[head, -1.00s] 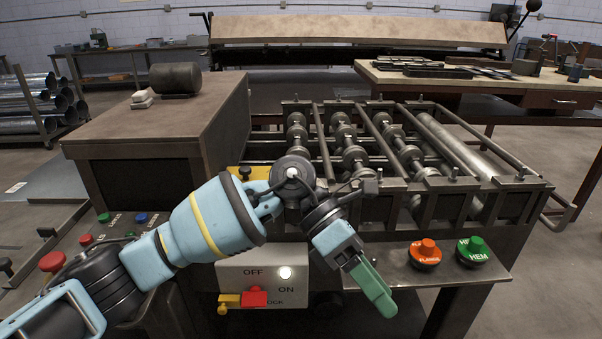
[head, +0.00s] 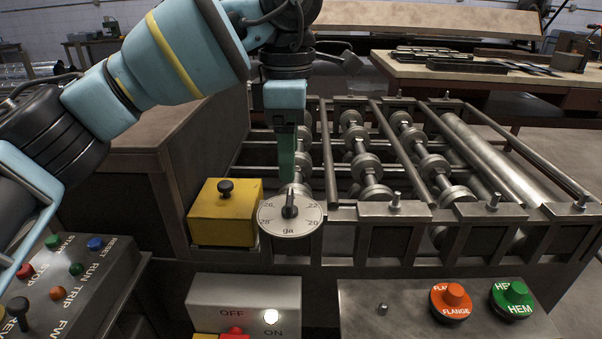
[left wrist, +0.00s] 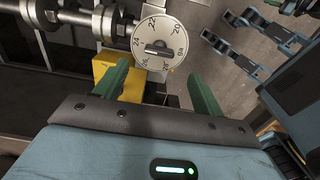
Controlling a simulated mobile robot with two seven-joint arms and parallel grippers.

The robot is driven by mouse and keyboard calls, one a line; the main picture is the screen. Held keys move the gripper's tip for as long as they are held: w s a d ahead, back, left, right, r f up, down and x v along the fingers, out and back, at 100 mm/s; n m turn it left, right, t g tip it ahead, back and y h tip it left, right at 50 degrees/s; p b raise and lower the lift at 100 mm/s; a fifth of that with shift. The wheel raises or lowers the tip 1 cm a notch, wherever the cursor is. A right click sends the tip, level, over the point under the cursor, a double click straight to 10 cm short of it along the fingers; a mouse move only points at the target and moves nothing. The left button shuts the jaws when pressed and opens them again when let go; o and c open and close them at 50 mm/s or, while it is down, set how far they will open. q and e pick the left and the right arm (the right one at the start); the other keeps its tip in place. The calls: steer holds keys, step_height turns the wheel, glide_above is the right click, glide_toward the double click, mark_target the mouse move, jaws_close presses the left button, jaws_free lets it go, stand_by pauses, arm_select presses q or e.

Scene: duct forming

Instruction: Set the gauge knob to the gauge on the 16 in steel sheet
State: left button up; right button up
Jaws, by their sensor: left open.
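The gauge dial (head: 290,226) is a round pale plate marked 20, 22, 26, 28 and "ga" in the head view, on the machine's front. Its black knob (head: 290,205) points up, between 26 and 22. In the left wrist view the dial (left wrist: 170,28) shows 24 at its left, with the knob (left wrist: 157,48) lying toward it. My left gripper (head: 289,178) points down just above and behind the knob, green fingers open. In the left wrist view the gripper (left wrist: 158,66) has the dial beyond its spread fingers, nothing between them. No marked steel sheet shows. My right gripper is out of view.
A yellow block (head: 225,212) with a black knob stands left of the dial. The roller machine (head: 400,209) extends behind. Below are the OFF/ON box (head: 285,292) with a lit lamp, and orange (head: 452,300) and green (head: 513,298) knobs. A button panel (head: 95,275) is at left.

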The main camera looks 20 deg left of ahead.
mark_target(290, 197)
arm_select(q)
steer(key=shift+w, duration=0.25)
steer(key=shift+s+f, duration=0.25)
steer(key=shift+s, duration=0.1)
steer(key=shift+w+f, duration=0.1)
steer(key=shift+f, duration=3.5)
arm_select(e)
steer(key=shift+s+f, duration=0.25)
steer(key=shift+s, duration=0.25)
arm_select(q)
steer(key=shift+c, duration=0.4)
